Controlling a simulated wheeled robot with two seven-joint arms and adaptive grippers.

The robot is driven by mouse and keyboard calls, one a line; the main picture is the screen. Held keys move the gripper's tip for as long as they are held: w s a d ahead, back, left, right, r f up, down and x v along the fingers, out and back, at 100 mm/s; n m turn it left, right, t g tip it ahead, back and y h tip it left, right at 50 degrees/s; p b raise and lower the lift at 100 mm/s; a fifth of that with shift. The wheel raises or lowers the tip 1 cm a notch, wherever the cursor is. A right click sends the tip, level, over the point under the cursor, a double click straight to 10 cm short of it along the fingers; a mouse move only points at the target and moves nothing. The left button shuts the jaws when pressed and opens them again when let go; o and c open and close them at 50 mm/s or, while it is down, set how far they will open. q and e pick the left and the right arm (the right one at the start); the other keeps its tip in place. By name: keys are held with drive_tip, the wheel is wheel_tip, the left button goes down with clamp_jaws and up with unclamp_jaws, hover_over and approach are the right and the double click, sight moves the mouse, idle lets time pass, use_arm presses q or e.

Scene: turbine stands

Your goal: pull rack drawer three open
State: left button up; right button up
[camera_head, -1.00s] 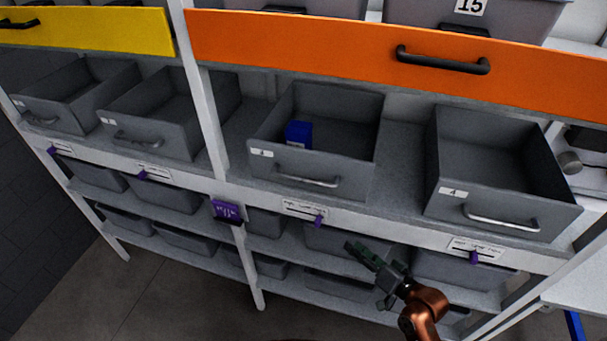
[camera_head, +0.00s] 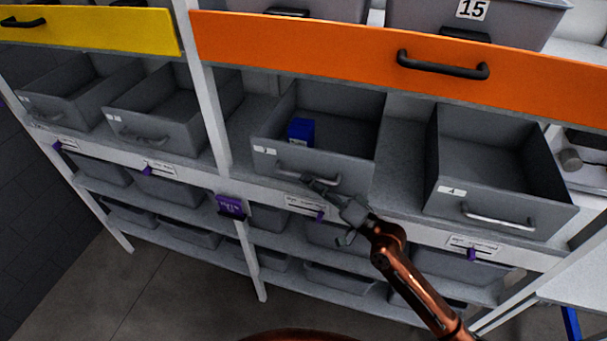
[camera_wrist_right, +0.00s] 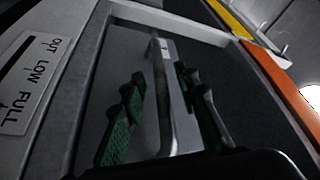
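Rack drawer three (camera_head: 345,168) is the grey bin third from the left in the middle row, with a small white label whose digit is blurred. Its metal handle (camera_head: 325,179) is partly covered by my right gripper (camera_head: 312,184) in the head view. In the right wrist view the handle (camera_wrist_right: 164,95) runs between the two green-padded fingers of the right gripper (camera_wrist_right: 160,112). The fingers stand apart on either side of it, with gaps showing. A blue box (camera_head: 301,131) is inside the drawer. My left gripper is not in view.
A similar grey drawer (camera_head: 500,185) labelled 4 is to the right, and two more bins are to the left. An orange drawer front (camera_head: 350,45) with a black handle is above. A purple tag (camera_head: 230,206) hangs on the rack post. Lower shelves hold several grey bins.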

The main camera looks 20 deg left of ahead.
drive_tip(key=shift+x, duration=1.35)
drive_tip(key=shift+c, duration=0.4)
clamp_jaws()
